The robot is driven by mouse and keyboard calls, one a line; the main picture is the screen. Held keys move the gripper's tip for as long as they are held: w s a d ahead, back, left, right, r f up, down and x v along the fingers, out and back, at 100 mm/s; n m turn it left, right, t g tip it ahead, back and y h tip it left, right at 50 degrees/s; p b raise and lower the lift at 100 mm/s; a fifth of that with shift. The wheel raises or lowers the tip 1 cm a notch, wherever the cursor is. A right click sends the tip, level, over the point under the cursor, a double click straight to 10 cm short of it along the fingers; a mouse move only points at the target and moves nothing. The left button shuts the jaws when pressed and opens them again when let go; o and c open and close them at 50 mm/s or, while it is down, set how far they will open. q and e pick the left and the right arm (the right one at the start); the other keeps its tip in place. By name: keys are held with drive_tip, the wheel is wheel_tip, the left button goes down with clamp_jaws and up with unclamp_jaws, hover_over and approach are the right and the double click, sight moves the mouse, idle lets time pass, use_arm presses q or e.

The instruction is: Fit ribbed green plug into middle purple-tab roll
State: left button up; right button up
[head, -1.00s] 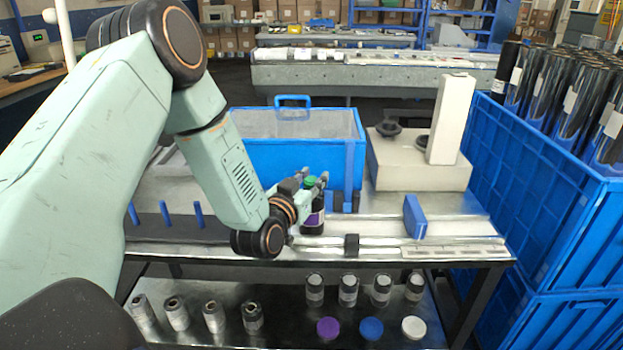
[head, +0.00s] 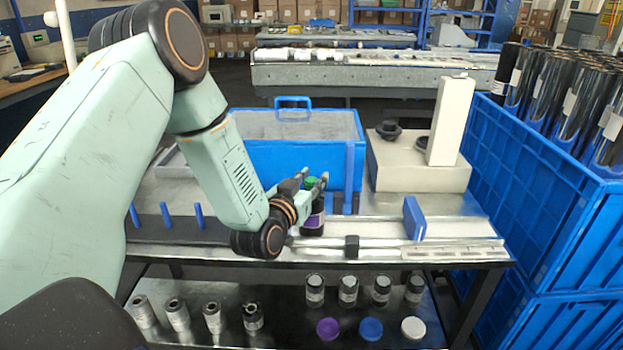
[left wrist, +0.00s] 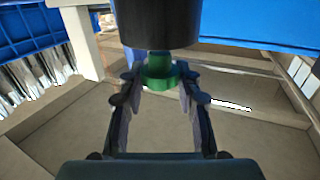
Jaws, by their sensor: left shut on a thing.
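A dark roll (head: 316,211) with a purple tab (head: 312,222) stands upright on the bench, partly hidden by my left gripper. The green plug (head: 312,182) is at its top end. My left gripper (head: 314,179) is shut on the plug. In the left wrist view my gripper's fingers (left wrist: 158,85) stand on both sides of the green plug (left wrist: 158,76), with its flange between the tips. There the plug's narrower green part meets the end of the dark roll (left wrist: 155,22). How deep it sits cannot be told. My right gripper is out of view.
A blue bin (head: 300,165) stands just behind the roll. A blue block (head: 413,218) and a beige box (head: 420,174) are to the right. A blue crate (head: 545,190) holds several rolls.

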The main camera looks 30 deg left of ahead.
use_arm(q)
drive_tip(key=shift+r+p, duration=0.8)
drive_tip(key=shift+p, duration=0.1)
idle(0.8)
drive_tip(key=o, duration=0.5)
drive_tip(key=shift+s, duration=0.1)
drive_tip(key=s+p, duration=0.1)
drive_tip(key=s, duration=0.2)
drive_tip(key=s+d+p, duration=0.1)
drive_tip(key=s+p, duration=0.1)
drive_tip(key=s, duration=0.2)
drive_tip(key=s+p, duration=0.1)
drive_tip(key=s, duration=0.2)
drive_tip(key=shift+s+d+r+p, duration=0.2)
drive_tip(key=shift+s+d+p, duration=0.15)
drive_tip(key=shift+p, duration=0.05)
idle(0.5)
idle(0.5)
